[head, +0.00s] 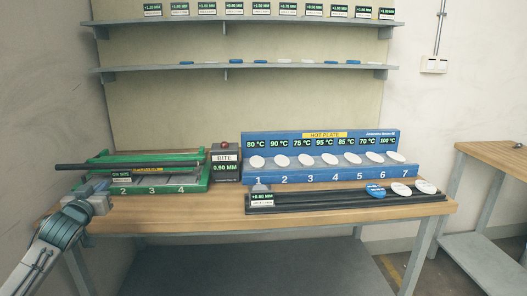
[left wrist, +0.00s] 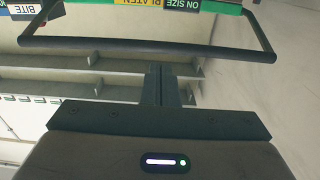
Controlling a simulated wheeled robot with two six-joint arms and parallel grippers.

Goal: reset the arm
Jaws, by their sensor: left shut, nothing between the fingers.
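My left arm comes in from the lower left in the head view. My left gripper (head: 100,188) is at the left end of the bench, at the front left corner of the green press. In the left wrist view its fingers (left wrist: 158,75) are together with nothing between them. The dark bar handle of the press (left wrist: 150,48) crosses that view beyond the fingertips; I cannot tell how far away it is. My right gripper is not in view.
The wooden bench (head: 225,208) carries the green press (head: 205,175), a BITE box (head: 225,163), a blue hot plate (head: 320,178) with several white discs, and a black rail (head: 330,203) with a blue disc and white discs. Shelves (head: 225,72) hang behind. A side table (head: 500,155) stands right.

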